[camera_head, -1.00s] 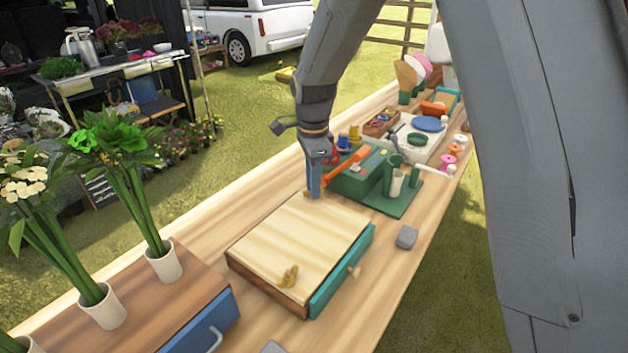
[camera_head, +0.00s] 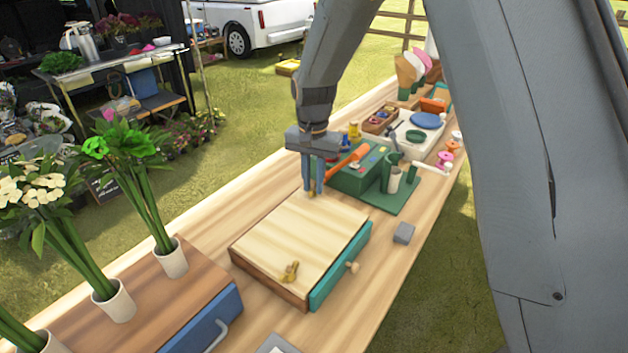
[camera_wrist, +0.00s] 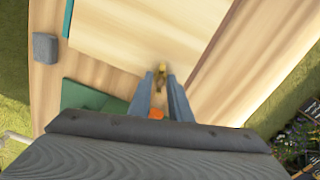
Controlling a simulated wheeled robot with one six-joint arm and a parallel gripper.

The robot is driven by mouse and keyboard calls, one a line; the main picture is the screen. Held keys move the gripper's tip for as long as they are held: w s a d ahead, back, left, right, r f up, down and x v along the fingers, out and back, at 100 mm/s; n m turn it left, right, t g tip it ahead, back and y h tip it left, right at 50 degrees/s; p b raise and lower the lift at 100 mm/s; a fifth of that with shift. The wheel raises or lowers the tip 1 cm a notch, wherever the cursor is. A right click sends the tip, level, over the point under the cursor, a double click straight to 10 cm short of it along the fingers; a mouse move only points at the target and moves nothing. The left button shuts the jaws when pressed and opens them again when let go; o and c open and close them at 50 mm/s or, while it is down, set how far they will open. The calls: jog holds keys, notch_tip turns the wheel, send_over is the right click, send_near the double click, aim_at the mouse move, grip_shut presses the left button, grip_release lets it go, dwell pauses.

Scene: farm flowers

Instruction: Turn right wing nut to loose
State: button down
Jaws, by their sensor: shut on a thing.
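The right wing nut, small and brass-coloured, sits at the far corner of a pale wooden board (camera_head: 305,235) on a low box. It shows in the wrist view (camera_wrist: 160,72) between my fingertips, and is mostly covered in the head view. My gripper (camera_head: 313,191) points straight down with its blue-grey fingers around this nut, shut on it; its fingertips also show in the wrist view (camera_wrist: 160,82). A second brass wing nut (camera_head: 290,271) stands free at the board's near corner.
A green stand (camera_head: 365,175) with an orange handle is close behind my gripper. Potted flowers (camera_head: 114,301) stand at the left.

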jog(key=n, duration=0.4)
jog(key=shift+s+n, duration=0.1)
jog(key=shift+n, duration=0.2)
jog(key=n, duration=0.3)
jog(key=shift+n+p, duration=0.3)
jog(key=shift+p, duration=0.05)
jog(key=n, duration=0.4)
jog(key=shift+n, duration=0.3)
jog(key=n, duration=0.3)
jog(key=shift+n, duration=0.3)
jog(key=n, duration=0.4)
jog(key=shift+f, duration=0.1)
jog(key=n, duration=0.8)
jog(key=shift+n, duration=2.2)
